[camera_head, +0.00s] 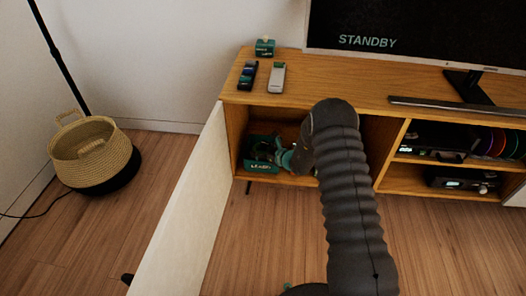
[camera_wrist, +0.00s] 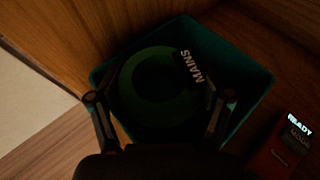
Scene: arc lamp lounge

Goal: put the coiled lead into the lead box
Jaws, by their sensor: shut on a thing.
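The lead box (camera_head: 261,168) is a teal open box with a white label, standing in the open left compartment of the cabinet. In the wrist view the lead box (camera_wrist: 255,82) lies under my gripper with its dark inside showing. The coiled lead (camera_wrist: 134,82) is a dark green ring with a black tag reading MAINS. It is between my fingers, over the box opening; its exact height is hard to tell in the dark. My gripper (camera_wrist: 160,100) is shut on the coiled lead. In the head view my gripper (camera_head: 288,158) is at the box's right side, partly hidden by my arm.
The white cabinet door (camera_head: 185,200) stands open at the left. A dark red device reading READY (camera_wrist: 289,145) lies right of the box. Two remotes (camera_head: 277,77) and a small green item (camera_head: 265,47) are on top. A woven basket (camera_head: 92,155) stands left.

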